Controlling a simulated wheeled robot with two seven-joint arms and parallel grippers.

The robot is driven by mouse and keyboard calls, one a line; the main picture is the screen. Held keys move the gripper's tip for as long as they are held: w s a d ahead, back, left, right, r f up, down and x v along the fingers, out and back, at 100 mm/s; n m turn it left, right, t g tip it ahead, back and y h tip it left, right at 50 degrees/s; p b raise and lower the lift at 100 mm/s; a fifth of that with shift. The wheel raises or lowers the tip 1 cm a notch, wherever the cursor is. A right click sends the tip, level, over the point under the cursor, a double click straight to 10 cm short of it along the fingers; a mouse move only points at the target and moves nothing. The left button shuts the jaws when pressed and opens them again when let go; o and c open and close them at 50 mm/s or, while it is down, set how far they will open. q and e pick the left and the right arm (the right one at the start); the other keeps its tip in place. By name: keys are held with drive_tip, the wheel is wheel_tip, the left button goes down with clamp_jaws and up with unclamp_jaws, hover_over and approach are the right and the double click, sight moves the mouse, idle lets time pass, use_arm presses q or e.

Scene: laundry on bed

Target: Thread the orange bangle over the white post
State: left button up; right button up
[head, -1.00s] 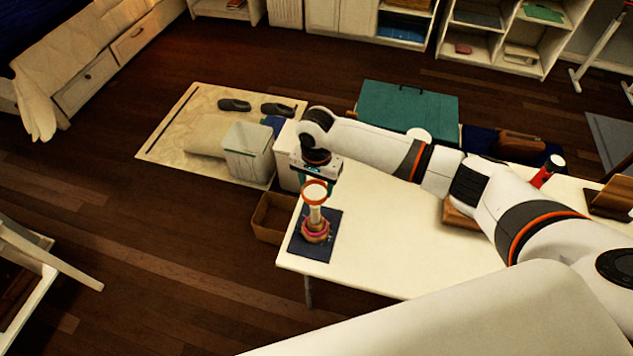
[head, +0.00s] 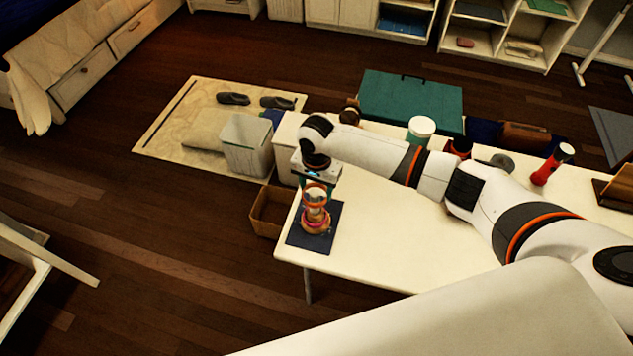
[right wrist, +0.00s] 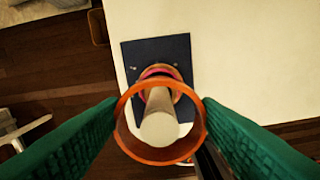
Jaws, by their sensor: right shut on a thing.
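The orange bangle (right wrist: 124,104) is held between the green finger pads of my right gripper (right wrist: 160,120) in the right wrist view. The white post (right wrist: 160,128) shows through the bangle's opening, its round top towards the lower part of the ring. In the head view the bangle (head: 315,186) is at the upper part of the post (head: 315,213), under my right gripper (head: 317,181). I cannot tell whether the post's tip is through the ring. Pink and orange rings (head: 316,227) lie around the post's foot on a dark base (head: 296,238). My left gripper is out of view.
The base sits near the corner of the white table (head: 375,265). A red flashlight (head: 549,168) and a white-lidded jar (head: 421,128) stand farther back. A brown box (head: 268,212) and a pale bin (head: 247,145) are left of the table.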

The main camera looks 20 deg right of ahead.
drive_tip(key=shift+f, duration=0.15)
drive_tip(key=o, duration=1)
wheel_tip(320, 180, up, 12)
drive_tip(key=b, duration=0.1)
idle(0.8)
